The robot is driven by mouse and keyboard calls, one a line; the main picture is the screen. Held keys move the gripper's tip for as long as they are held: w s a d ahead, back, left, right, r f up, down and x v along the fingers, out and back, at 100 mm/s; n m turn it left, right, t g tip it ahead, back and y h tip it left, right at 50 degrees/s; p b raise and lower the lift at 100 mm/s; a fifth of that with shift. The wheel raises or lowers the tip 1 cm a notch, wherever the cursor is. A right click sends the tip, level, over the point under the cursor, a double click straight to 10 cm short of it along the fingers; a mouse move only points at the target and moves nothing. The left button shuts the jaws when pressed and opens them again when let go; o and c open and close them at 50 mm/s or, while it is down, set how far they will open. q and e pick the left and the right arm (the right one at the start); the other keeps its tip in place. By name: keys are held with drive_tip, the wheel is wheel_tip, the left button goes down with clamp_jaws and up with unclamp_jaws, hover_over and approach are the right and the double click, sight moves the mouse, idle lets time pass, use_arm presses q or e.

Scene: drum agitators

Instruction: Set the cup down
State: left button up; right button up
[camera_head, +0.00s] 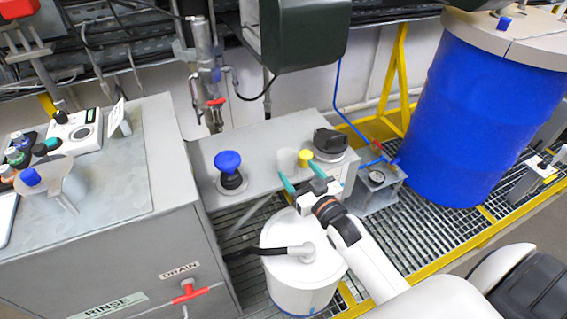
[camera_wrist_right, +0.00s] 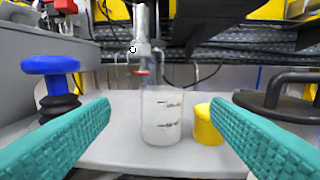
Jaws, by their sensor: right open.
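The cup (camera_head: 287,160) is clear and translucent with dark graduation marks. It stands upright on the grey bench top (camera_head: 255,145), and it also shows in the wrist view (camera_wrist_right: 162,120). My right gripper (camera_head: 301,175) is open, with its teal fingers spread wide. In the wrist view the cup appears centred between the fingertips and a little beyond them, with a gap on each side. Nothing is held in the right gripper. My left gripper is out of view.
A yellow cap (camera_wrist_right: 207,122) stands close right of the cup. A blue mushroom knob (camera_head: 228,162) is on the left and a dark round lid (camera_head: 330,143) on the right. A metal tap (camera_head: 214,105) is behind. A white drum (camera_head: 290,270) stands below the arm.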

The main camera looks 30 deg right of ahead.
sight(282, 151)
drive_tip(key=w, duration=0.4)
drive_tip(key=shift+w+d, duration=0.1)
drive_tip(key=shift+d, duration=0.1)
drive_tip(key=shift+w+a+p, duration=0.15)
drive_tip(key=shift+w+p, duration=0.2)
drive_tip(key=shift+w, duration=0.15)
drive_tip(key=w, duration=0.3)
drive_tip(key=w+p, duration=0.1)
drive_tip(key=w, duration=0.1)
drive_tip(key=shift+f, duration=0.25)
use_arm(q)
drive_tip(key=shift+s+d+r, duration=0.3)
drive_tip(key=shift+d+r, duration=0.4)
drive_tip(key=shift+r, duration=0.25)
use_arm(e)
drive_tip(key=shift+s, duration=0.1)
drive_tip(key=shift+c, duration=0.3)
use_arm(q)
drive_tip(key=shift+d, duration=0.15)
use_arm(e)
drive_tip(key=c, duration=1)
